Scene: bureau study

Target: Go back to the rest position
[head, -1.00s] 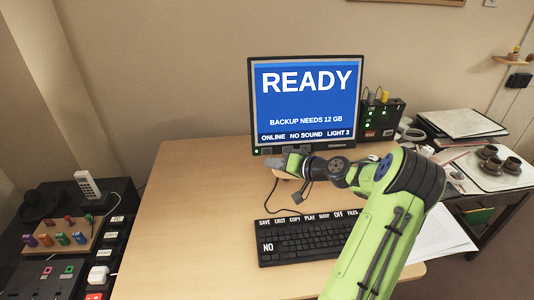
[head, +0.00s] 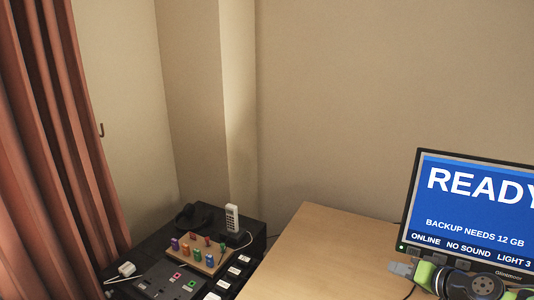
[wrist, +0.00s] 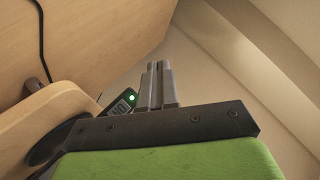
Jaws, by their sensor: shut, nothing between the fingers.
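My gripper (head: 402,268) shows at the lower right of the head view, in front of the monitor's lower left corner. In the wrist view, my gripper (wrist: 158,68) has its two grey fingers side by side and shut, with nothing between them. Part of my green arm shows at the bottom right of the head view; the rest is out of frame. The monitor (head: 470,205) shows READY on a blue screen and is cut off by the right edge.
The wooden desk (head: 325,250) has a bare left part. Left of it, a dark cabinet (head: 255,248) bears a white handset (head: 232,218), a wooden board with coloured pegs (head: 212,262) and a dark panel (head: 170,283). A red-brown curtain (head: 60,150) hangs at the left.

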